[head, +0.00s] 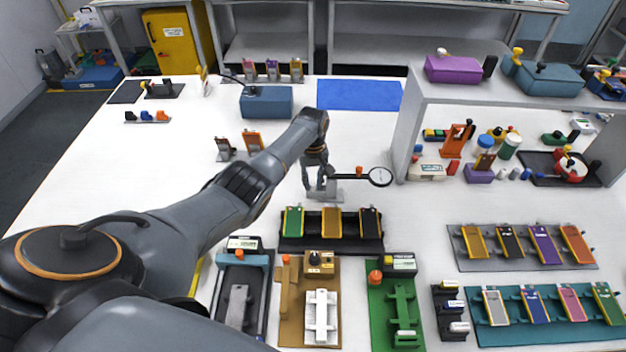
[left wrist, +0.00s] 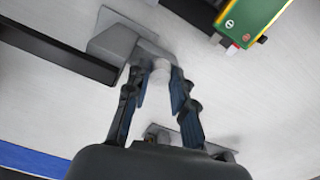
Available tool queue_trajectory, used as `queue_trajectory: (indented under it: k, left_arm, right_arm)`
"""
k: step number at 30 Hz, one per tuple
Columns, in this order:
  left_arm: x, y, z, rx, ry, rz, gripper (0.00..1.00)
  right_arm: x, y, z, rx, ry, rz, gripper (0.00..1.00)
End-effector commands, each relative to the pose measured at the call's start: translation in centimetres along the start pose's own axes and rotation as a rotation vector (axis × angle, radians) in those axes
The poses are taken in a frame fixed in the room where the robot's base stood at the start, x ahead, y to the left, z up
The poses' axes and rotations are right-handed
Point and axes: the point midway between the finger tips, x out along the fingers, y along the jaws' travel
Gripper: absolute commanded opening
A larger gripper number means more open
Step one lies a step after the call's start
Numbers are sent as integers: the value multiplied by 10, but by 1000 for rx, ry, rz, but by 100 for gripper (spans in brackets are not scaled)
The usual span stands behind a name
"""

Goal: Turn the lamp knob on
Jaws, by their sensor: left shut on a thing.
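A grey stand with a round, black-rimmed magnifier head (head: 380,176) stands on the white table at mid-picture. A small orange-red piece (head: 360,171) sits on its arm. My left gripper (head: 320,186) is down at the upright part of this stand, left of the magnifier head. In the left wrist view, the two fingers (left wrist: 159,90) close around a pale round part (left wrist: 160,70) of the grey stand (left wrist: 115,45). I cannot tell for certain whether this part is the lamp knob. My right gripper is not in view.
A black rack (head: 332,247) with several pouch cells lies just in front of the stand. A grey shelf (head: 409,120) stands to the right. A blue mat (head: 360,95) and a blue box (head: 266,102) lie behind. The white table left of my arm is mostly clear.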

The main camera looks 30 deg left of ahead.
Motion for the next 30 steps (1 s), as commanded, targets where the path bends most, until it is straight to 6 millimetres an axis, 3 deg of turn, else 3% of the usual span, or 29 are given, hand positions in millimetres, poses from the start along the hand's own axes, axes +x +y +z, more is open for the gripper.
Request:
queue_trajectory:
  k: [30]
  left_arm:
    - [-2, 1, -1, 958, 4, 2, 0]
  right_arm:
    - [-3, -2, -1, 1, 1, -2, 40]
